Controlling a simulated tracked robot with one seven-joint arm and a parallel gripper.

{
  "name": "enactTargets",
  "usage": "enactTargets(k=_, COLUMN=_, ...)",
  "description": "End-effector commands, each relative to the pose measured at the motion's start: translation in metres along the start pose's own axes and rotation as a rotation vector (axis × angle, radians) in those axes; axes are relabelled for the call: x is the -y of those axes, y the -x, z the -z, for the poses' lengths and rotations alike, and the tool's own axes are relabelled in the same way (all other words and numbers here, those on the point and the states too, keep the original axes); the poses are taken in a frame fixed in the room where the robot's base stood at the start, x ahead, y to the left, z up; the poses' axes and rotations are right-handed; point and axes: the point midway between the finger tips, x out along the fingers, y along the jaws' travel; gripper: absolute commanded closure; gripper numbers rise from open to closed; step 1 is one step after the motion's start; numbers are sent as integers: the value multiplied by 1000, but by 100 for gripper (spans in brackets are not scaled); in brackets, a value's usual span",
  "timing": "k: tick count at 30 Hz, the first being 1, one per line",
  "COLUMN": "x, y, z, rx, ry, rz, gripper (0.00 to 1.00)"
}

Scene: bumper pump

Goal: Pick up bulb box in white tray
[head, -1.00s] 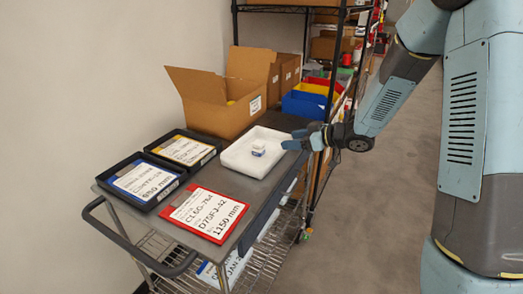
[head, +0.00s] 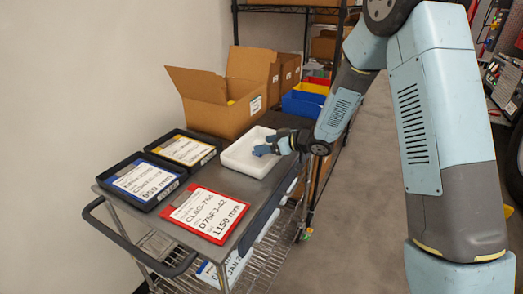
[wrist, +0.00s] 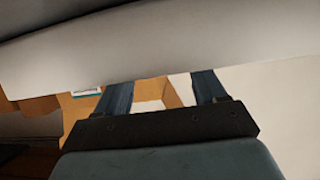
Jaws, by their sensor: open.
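The white tray (head: 240,160) sits on the grey cart top, toward its right side. My gripper (head: 264,148) reaches in from the right over the tray, with its blue fingers low above the tray floor. The small white and blue bulb box does not show now; the gripper covers the place where it stood. In the wrist view my gripper (wrist: 163,88) has two dark blue fingers spread apart. A broad pale band crosses above the fingers there, too close to identify for certain. I cannot tell whether the fingers straddle the bulb box.
An open cardboard box (head: 222,105) stands behind the tray. A red-framed label tray (head: 205,213) lies at the front, and two black trays with labels (head: 148,182) (head: 183,150) lie at left. Blue bins (head: 303,104) stand on the shelf behind.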

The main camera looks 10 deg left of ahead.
Motion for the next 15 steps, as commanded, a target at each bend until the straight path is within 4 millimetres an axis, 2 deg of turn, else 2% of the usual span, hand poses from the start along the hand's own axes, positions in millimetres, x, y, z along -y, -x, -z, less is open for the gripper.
enactTargets(k=4, x=0, y=-14, z=0, rx=0, ry=1, rz=0, gripper=30)
enactTargets(k=11, x=0, y=-15, z=1, rx=0, ry=0, rz=-1, gripper=31)
enactTargets(k=15, x=0, y=-15, z=1, rx=-1, ry=0, rz=-1, gripper=44)
